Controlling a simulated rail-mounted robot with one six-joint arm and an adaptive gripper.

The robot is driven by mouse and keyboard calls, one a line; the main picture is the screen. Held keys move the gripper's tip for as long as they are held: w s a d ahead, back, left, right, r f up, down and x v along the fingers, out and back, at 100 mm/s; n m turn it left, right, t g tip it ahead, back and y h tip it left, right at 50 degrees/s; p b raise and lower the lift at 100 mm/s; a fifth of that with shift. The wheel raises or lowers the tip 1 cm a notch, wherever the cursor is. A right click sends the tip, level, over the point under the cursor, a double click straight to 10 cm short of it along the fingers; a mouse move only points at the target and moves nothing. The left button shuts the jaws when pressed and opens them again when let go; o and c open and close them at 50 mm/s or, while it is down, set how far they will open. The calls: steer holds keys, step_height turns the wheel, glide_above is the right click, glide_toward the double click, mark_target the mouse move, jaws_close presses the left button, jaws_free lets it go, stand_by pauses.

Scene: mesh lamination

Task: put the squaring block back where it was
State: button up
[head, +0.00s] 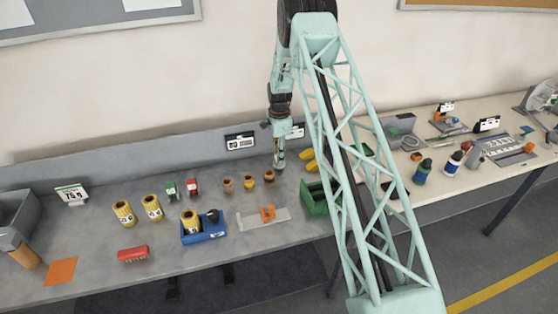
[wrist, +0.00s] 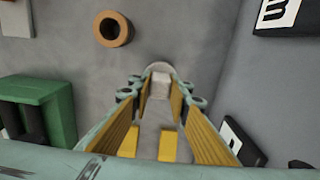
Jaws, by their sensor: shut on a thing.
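My gripper (head: 280,164) hangs near the back of the grey bench, in front of the small sign boards. In the wrist view its fingers (wrist: 160,90) are closed on a small pale grey block (wrist: 160,84), which I take to be the squaring block. The block sits between the fingertips, and the fingers cover its sides. In the head view it is too small to make out clearly. I cannot tell whether its lower end touches the bench.
Small orange-brown rolls (head: 249,182) stand left of my gripper; one shows as a ring (wrist: 113,29). A green bin (head: 316,197) is at front right, partly behind my arm. A sign board (head: 240,142) stands behind. A pale plate (head: 250,218) with an orange piece lies in front.

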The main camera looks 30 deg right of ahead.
steer(key=shift+f, duration=0.85)
steer(key=shift+f, duration=0.1)
steer(key=o, duration=1)
steer(key=shift+r+b, duration=0.5)
steer(key=shift+r, duration=5.6)
